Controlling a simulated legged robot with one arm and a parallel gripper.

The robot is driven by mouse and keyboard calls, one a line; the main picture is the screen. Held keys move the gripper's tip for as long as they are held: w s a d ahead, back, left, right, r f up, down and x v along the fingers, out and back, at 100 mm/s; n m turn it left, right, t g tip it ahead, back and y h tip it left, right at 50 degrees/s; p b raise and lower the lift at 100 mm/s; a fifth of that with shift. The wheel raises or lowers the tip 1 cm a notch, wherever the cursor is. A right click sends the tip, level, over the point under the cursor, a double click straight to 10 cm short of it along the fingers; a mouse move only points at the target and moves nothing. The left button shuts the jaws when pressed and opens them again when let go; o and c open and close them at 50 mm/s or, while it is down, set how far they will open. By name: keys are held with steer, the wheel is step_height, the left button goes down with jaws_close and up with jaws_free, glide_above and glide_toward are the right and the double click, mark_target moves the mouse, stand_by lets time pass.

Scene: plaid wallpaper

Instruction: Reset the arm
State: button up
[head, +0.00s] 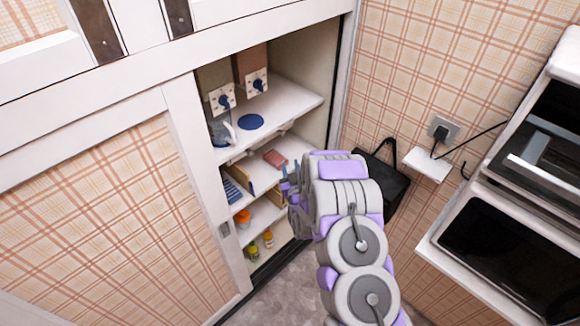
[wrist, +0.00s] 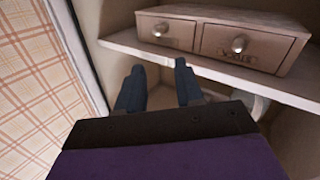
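My arm reaches forward from the lower right in the head view, toward an open cupboard. My gripper (head: 289,187) is at the cupboard's opening, beside the middle shelves; my arm hides part of it there. In the wrist view my gripper (wrist: 159,80) shows two dark fingers spread apart with nothing between them. The fingers point into the cupboard, just below a white shelf (wrist: 118,40) that bears a wooden box with two drawers (wrist: 222,38).
The upper shelf (head: 290,101) holds a blue disc (head: 250,122) and a clear jug (head: 219,132). A red item (head: 275,158) and small bottles sit lower. A plaid door (head: 95,205) is left; a black bag (head: 385,180) and an appliance (head: 515,240) are right.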

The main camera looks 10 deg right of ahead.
stand_by(0.3)
steer(key=s+r+g, duration=0.9)
steer(key=s+r, duration=0.1)
steer(key=r, duration=0.1)
steer(key=s+d+r+g, duration=0.1)
steer(key=s+r+g, duration=0.2)
steer(key=s, duration=1.1)
steer(key=s+d+r+m+g, duration=0.1)
steer(key=s+r+g, duration=0.3)
steer(key=s, duration=1)
steer(key=s+r+m+g, duration=0.1)
steer(key=s+r+g, duration=0.2)
steer(key=s, duration=1.1)
steer(key=shift+s+d+r+g+h, duration=0.3)
steer(key=shift+s+d+r+g, duration=0.1)
steer(key=shift+r, duration=0.5)
